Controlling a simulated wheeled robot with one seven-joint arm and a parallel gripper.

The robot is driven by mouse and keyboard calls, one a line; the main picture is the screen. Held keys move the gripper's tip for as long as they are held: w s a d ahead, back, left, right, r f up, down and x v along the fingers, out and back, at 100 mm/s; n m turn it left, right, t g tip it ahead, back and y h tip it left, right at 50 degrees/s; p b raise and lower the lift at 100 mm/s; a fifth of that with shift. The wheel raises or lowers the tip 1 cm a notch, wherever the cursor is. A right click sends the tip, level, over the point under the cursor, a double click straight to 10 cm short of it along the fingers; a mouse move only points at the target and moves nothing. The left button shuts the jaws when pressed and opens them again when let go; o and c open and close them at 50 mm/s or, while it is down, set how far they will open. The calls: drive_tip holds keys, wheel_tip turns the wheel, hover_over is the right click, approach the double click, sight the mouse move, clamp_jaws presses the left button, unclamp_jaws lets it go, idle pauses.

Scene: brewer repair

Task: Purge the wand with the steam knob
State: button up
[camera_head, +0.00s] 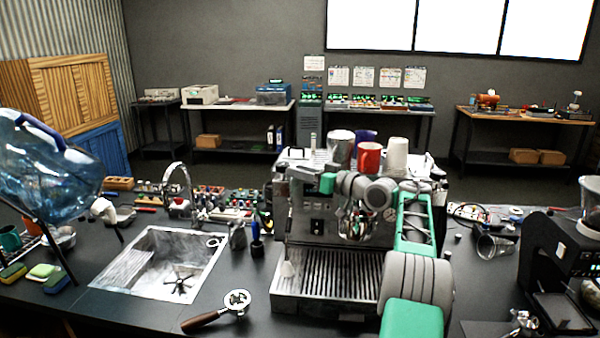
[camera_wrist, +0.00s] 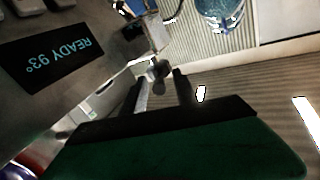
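The espresso machine (camera_head: 335,230) stands on the dark counter, with cups on top. Its lit display (camera_wrist: 52,58) reads "READY 93°", upside down in the wrist view. My gripper (camera_wrist: 158,80) is open, its two dark fingers apart. A small grey rounded knob (camera_wrist: 157,72), which looks like the steam knob, shows between the fingertips with a gap on each side. I cannot tell whether the tips reach around it. In the head view my gripper (camera_head: 304,174) is at the machine's upper left front. The wand (camera_head: 289,250) appears to hang below, at the machine's left front.
A portafilter (camera_head: 236,302) lies on the counter, left of the drip tray (camera_head: 325,306). A sink (camera_head: 160,262) is further left, with a large water bottle (camera_head: 45,170) beyond. A grinder (camera_head: 560,265) stands at the right. My arm crosses the machine's right front.

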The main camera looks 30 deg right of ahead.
drive_tip(key=shift+d, duration=0.1)
drive_tip(key=b+v, duration=0.2)
drive_tip(key=v, duration=0.5)
drive_tip(key=shift+s+b, duration=0.4)
drive_tip(key=shift+d, duration=0.1)
